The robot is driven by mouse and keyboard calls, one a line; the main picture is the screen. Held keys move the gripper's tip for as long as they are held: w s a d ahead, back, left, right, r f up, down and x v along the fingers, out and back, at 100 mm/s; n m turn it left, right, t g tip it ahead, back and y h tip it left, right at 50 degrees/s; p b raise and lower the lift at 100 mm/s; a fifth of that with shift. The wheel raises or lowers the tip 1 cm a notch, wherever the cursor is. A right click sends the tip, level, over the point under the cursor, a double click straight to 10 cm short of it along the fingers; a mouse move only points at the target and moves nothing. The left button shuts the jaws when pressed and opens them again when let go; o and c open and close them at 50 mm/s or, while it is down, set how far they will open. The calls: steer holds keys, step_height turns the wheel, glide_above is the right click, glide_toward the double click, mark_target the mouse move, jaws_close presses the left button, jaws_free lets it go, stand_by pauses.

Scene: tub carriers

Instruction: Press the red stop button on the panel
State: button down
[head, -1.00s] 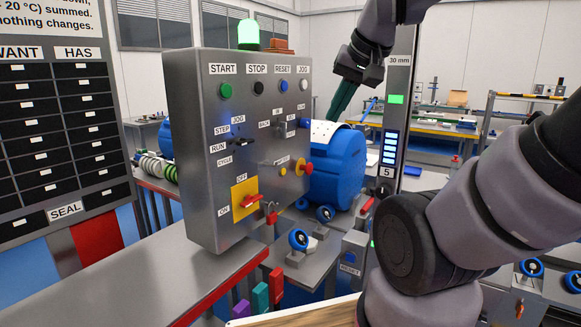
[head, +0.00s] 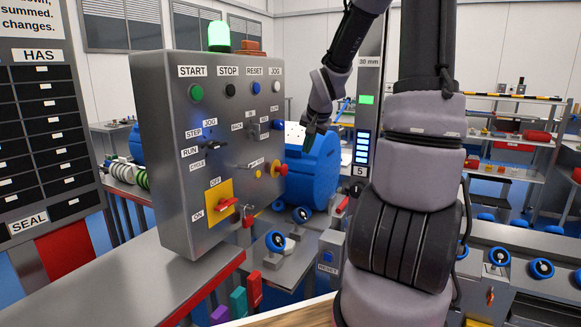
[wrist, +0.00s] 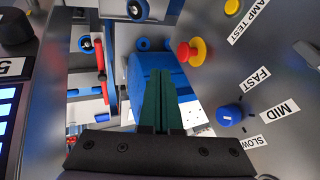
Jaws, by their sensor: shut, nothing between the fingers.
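The grey control panel (head: 170,225) stands left of centre in the head view. A red mushroom button (head: 276,169) with a yellow collar sits low near its right edge. In the wrist view the same red button (wrist: 184,51) is right of centre, above the fingertips. The button under the STOP label (head: 230,90) looks black. My gripper (head: 309,146) is shut and empty, its green fingers pointing down to the right of the panel. The fingers (wrist: 160,74) also show in the wrist view, apart from the red button.
A blue drum (head: 318,175) lies behind and right of the panel, close behind my fingers. A red-handled switch (head: 222,204) and a blue selector knob (wrist: 229,115) sit on the panel. A column with a lit display (head: 366,100) stands right of my gripper.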

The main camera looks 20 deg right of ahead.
mark_target(281, 170)
steer(key=shift+w+d+f, duration=0.3)
steer(key=shift+w+d, duration=0.1)
steer(key=shift+w, duration=0.25)
steer(key=shift+f, duration=0.1)
steer(key=w+a+f, duration=0.2)
steer(key=w+f, duration=0.6)
steer(key=shift+w+a+f, duration=0.3)
steer(key=shift+a, duration=0.05)
steer(key=shift+a, duration=0.1)
stand_by(0.4)
